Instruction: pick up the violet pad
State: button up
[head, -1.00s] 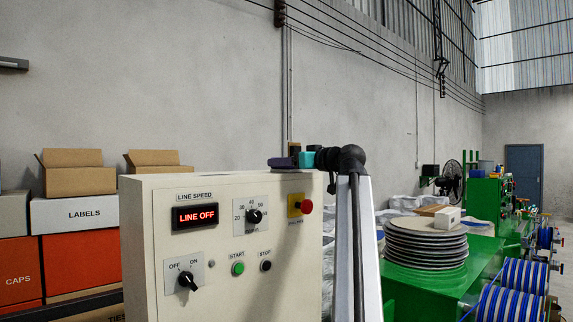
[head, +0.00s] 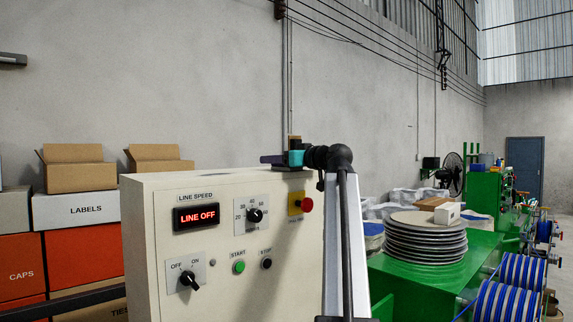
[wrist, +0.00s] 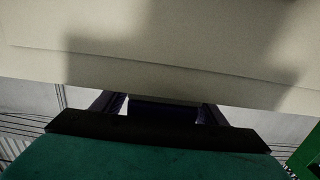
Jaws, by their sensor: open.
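I cannot make out a separate violet pad in either view. My gripper (head: 270,159), with a dark violet tint, is at the far end of my arm by the top edge of the cream control cabinet (head: 215,255). The gripper also shows in the wrist view (wrist: 162,108), with its two dark fingers apart and the pale cabinet close beyond them. A dark violet strip lies between the fingers; I cannot tell whether it is part of the gripper. I cannot tell whether the gripper touches the cabinet.
The cabinet front carries a lit LINE OFF display (head: 197,216), knobs and a red stop button (head: 306,205). Stacked boxes (head: 78,210) stand at the left. A green machine (head: 410,280) with stacked discs (head: 425,240) is at the right.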

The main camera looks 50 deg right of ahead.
jog(key=c, duration=1.2)
jog(key=shift+r, duration=0.1)
jog(key=shift+d+r+b, duration=0.1)
jog(key=shift+r+b, duration=1.05)
jog(key=shift+r, duration=0.5)
jog(key=s+a+r+b, duration=0.1)
jog(key=s+b, duration=0.4)
jog(key=s, duration=1.1)
jog(key=shift+a+r, duration=0.25)
jog(key=shift+a, duration=0.2)
jog(key=shift+w+f, duration=0.1)
jog(key=shift+f, duration=0.05)
